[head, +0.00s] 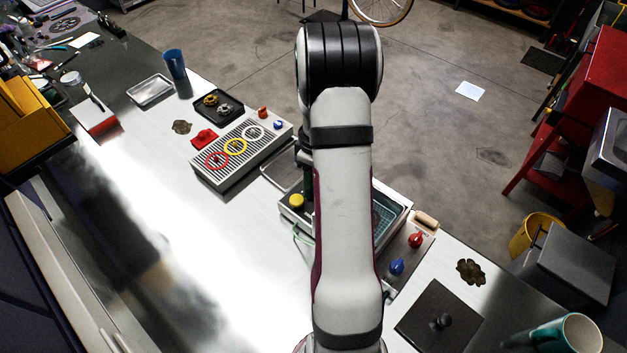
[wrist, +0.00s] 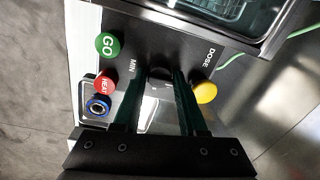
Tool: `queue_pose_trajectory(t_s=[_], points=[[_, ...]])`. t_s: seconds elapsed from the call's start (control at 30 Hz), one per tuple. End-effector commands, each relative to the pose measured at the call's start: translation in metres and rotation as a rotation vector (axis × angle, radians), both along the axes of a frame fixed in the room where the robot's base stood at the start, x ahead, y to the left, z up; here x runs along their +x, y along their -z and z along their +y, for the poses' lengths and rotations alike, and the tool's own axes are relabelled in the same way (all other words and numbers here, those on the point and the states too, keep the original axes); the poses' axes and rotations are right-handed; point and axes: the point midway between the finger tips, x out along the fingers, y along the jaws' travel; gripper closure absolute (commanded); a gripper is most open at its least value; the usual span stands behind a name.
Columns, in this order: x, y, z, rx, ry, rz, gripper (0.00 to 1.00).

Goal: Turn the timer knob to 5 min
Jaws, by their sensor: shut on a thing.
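In the wrist view, the dark timer knob (wrist: 160,73) sits on the panel beside the MIN label. My gripper (wrist: 163,84) is shut on it, one finger on each side. The fingers cover most of the knob and its scale, so I cannot read its setting. In the head view my arm hides the knob and most of the gripper. Part of the machine's panel shows there with a yellow knob (head: 297,200).
Close to my fingers in the wrist view are a green GO button (wrist: 107,45), a red HEAT button (wrist: 104,83), a blue ring (wrist: 97,107) and the yellow DOSE knob (wrist: 205,92). The machine's basket (head: 387,216) lies right of my arm. The bench is clear at left front.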

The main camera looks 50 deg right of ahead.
Motion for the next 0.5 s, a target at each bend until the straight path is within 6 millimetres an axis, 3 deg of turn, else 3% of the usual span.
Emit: queue_pose_trajectory(t_s=[0.27, 0.5], points=[[0.0004, -0.0008, -0.0019, -0.005, 0.026, -0.002, 1.0], [0.0003, -0.0011, -0.0025, -0.007, 0.16, -0.004, 1.0]])
